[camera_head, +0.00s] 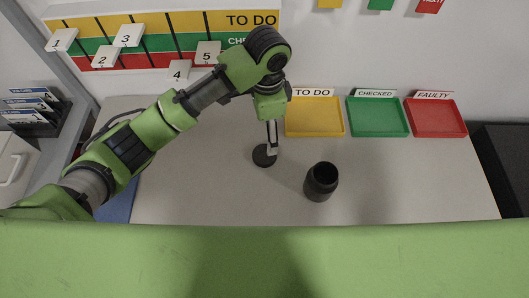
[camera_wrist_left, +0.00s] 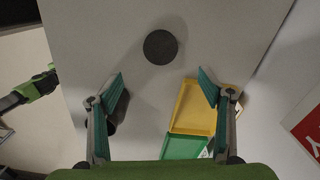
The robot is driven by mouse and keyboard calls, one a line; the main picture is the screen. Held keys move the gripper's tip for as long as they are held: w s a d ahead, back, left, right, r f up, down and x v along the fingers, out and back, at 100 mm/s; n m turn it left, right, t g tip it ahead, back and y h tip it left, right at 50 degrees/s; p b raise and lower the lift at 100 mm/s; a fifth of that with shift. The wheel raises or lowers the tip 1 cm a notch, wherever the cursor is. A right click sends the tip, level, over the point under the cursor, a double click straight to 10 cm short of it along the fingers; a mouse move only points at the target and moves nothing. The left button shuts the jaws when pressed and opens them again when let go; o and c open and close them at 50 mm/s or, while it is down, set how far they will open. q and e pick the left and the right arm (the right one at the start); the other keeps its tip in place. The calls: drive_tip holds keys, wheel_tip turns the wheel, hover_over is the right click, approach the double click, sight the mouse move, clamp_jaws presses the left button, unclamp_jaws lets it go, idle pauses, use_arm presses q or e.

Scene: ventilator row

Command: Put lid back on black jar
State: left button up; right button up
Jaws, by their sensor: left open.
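The black jar (camera_head: 318,184) stands upright on the table with its dark mouth open. A flat, round black lid (camera_head: 264,156) lies on the table to the left of the jar. My left gripper (camera_head: 272,149) points down over the lid, close to its right side. In the left wrist view, the lid (camera_wrist_left: 160,47) is a dark disc beyond the spread fingertips of the open, empty left gripper (camera_wrist_left: 161,74). The jar (camera_wrist_left: 110,127) is mostly hidden behind one finger there. My right gripper does not show.
A yellow tray (camera_head: 315,131), a green tray (camera_head: 379,132) and a red tray (camera_head: 438,132) stand along the back of the table. A board with numbered cards (camera_head: 126,35) hangs on the wall. The table (camera_head: 420,185) right of the jar is clear.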

use_arm(q)
hover_over(266, 153)
wheel_tip(266, 153, down, 6)
drive_tip(key=shift+s+r+p, duration=0.1)
drive_tip(key=shift+s+p, duration=0.05)
drive_tip(key=shift+p, duration=0.2)
drive_tip(key=shift+f, duration=0.35)
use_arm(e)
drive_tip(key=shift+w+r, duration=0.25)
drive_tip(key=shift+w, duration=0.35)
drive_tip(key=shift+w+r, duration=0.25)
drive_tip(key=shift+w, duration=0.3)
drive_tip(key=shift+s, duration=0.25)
use_arm(q)
drive_tip(key=shift+f, duration=0.35)
wheel_tip(266, 153, down, 4)
drive_tip(key=shift+f+p, duration=0.25)
drive_tip(key=shift+p, duration=0.55)
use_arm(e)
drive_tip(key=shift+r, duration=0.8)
use_arm(q)
drive_tip(key=c, duration=0.9)
